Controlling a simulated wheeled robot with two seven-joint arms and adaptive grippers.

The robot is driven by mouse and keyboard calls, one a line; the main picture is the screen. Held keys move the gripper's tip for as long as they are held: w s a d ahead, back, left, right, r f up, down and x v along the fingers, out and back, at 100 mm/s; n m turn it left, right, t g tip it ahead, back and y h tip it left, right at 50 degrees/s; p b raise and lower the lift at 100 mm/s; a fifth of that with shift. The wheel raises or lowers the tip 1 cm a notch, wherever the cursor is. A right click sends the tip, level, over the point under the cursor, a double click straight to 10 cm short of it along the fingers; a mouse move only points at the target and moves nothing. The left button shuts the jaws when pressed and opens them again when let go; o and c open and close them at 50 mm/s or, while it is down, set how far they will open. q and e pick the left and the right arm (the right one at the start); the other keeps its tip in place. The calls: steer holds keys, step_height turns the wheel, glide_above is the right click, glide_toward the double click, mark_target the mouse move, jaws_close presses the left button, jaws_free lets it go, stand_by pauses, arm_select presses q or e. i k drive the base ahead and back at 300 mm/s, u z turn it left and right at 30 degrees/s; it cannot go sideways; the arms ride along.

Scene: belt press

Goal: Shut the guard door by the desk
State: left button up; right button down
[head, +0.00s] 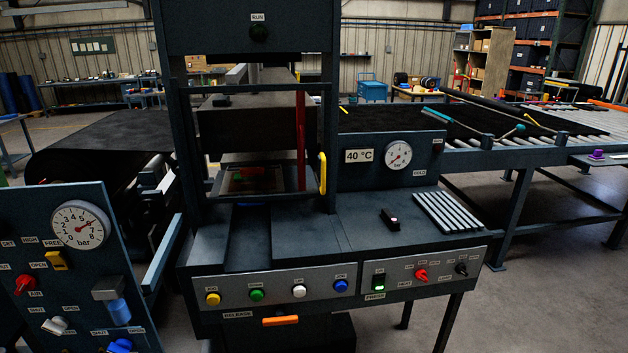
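The press (168,130) has a dark upright frame behind the desk (300,235). A thin dark-framed guard door (262,196) stands across the front of its opening, and I see through it to the inside. An upright yellow handle (322,173) is at the door's right edge, close to the right post. I cannot tell whether the door is fully shut or slightly ajar. Inside, a red upright bar (301,140) and a flat plate with a reddish patch (245,180) show. Neither of my grippers is in view.
The desk front carries coloured buttons, switches and an orange release handle (280,321). A small black block (390,220) and a ribbed rack (448,211) lie on its right top. A gauge panel (85,265) stands at left, a roller conveyor (500,150) at right.

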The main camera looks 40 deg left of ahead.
mark_target(324, 156)
steer(key=u, duration=0.7)
steer(key=i, duration=0.85)
steer(key=u, duration=0.95)
